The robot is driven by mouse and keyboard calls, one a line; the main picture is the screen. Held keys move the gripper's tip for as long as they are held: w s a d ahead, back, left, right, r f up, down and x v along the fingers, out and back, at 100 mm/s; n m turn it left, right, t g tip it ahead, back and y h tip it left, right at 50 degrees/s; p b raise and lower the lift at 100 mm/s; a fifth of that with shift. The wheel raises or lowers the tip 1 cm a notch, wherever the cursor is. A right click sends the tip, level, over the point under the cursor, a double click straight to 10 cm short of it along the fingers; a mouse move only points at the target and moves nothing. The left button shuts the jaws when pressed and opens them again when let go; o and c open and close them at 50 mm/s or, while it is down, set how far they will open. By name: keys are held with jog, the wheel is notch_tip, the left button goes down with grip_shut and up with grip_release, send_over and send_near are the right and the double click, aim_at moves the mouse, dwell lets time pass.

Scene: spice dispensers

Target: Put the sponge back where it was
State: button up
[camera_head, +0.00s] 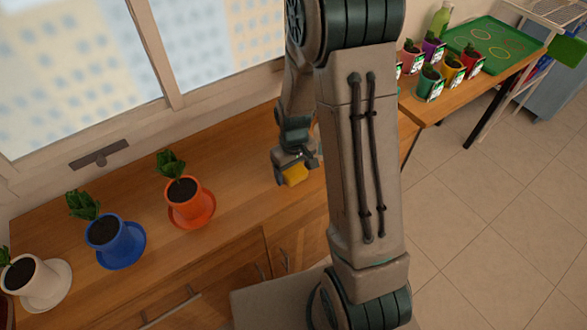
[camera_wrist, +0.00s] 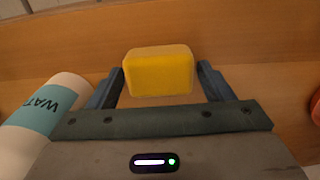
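The yellow sponge (camera_head: 295,174) is at the tip of my gripper (camera_head: 294,170), over the wooden counter left of my arm's large link. The counter's wood (camera_wrist: 240,35) shows behind the sponge. How high the sponge is above the counter is hard to tell.
A white bottle with a teal "WAT" label (camera_wrist: 40,115) is close to the left finger. White (camera_head: 40,283), blue (camera_head: 115,242) and orange (camera_head: 190,203) plant pots stand on the counter at left. A side table (camera_head: 440,105) holds several small pots and a green tray (camera_head: 490,42).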

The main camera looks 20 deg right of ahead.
aim_at(294, 169)
jog(key=shift+r, duration=0.1)
notch_tip(294, 169, up, 11)
jog(key=s+r+m+t, duration=0.3)
jog(key=s+r, duration=0.8)
jog(key=s, duration=0.3)
jog(key=shift+s+m, duration=0.3)
jog(key=shift+s, duration=0.1)
jog(key=shift+r, duration=0.1)
dwell(1.0)
